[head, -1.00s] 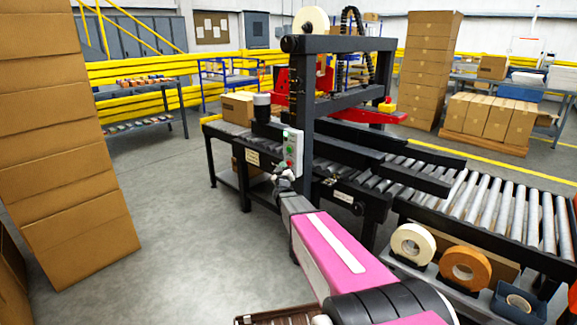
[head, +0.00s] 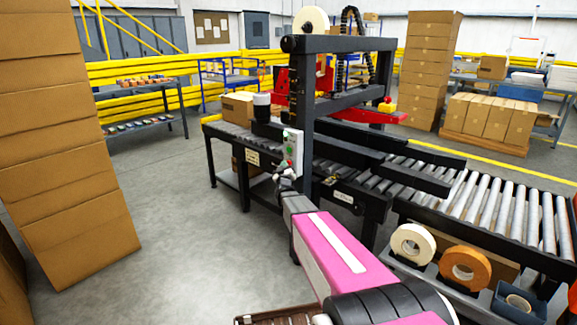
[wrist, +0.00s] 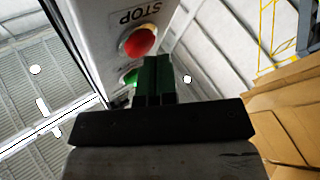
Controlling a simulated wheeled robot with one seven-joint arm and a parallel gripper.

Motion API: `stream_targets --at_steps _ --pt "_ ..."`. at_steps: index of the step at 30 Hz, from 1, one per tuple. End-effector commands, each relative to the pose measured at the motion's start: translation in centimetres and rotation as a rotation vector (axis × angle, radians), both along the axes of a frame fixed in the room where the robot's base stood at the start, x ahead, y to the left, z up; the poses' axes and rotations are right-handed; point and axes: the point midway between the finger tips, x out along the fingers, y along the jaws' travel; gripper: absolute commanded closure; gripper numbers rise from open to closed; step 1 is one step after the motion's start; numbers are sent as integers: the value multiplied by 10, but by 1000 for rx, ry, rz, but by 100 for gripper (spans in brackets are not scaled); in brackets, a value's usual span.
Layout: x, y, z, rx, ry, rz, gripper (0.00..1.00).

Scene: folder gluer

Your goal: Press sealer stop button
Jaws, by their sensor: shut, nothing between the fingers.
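The sealer's control box (head: 294,146) is a light grey panel on the near post of the sealer frame. In the wrist view the round red stop button (wrist: 138,41) sits on this panel, with the upside-down word STOP beside it. A green button (wrist: 130,77) is lower in that view, partly hidden by the fingers. My gripper (wrist: 154,62) is shut and empty, its dark green fingertips just below and right of the red button in the picture. I cannot tell whether they touch it. In the head view my gripper (head: 285,172) is just below the box.
The black sealer frame (head: 308,110) stands over a roller conveyor (head: 490,205) running right. A carton (head: 238,108) sits on the infeed. Tape rolls (head: 412,243) stand at lower right. Stacked cartons (head: 65,150) rise at left. The floor between is clear.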

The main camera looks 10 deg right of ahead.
Motion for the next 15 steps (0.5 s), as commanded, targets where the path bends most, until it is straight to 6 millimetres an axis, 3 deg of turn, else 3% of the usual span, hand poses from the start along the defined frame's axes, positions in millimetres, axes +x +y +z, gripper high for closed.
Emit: stream_targets --at_steps 15 --pt "3 -4 0 0 0 0 100"
